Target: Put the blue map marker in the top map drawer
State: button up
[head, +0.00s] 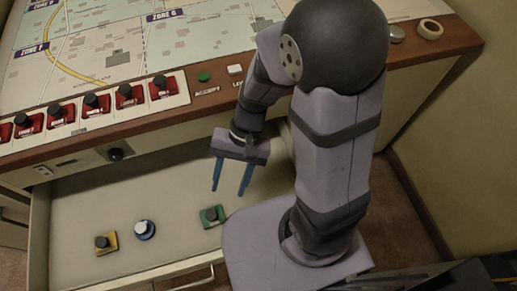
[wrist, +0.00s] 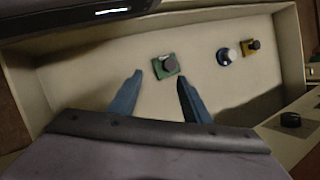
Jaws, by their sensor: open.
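The blue map marker (head: 144,230), a round blue base with a white knob, sits upright on the floor of the open drawer (head: 85,205) just under the console top. In the wrist view the blue marker (wrist: 223,59) is right of the fingers. My gripper (head: 231,190) is open and empty, above the right part of the drawer. It also shows in the wrist view (wrist: 159,80), its blue fingers apart. The green marker (head: 220,217) shows beyond the fingertips in the wrist view (wrist: 159,72), apart from them.
A yellow marker (head: 112,239) with a black knob lies in the drawer, left of the blue one. Red switches (head: 94,106) line the console edge above, with a map behind. A tape roll (head: 439,25) is at the far right. The drawer's back left is bare.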

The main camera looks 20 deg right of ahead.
jog(key=w+d+r+n+t+h, duration=0.1)
jog(key=d+n+h, duration=0.1)
jog(key=d, duration=0.4)
jog(key=w+d+r+n+t+h, duration=0.2)
jog(key=d, duration=0.4)
jog(key=shift+w+d+r+t+h, duration=0.15)
jog(key=shift+w+d+t+h, duration=0.05)
jog(key=shift+d+t+h, duration=0.15)
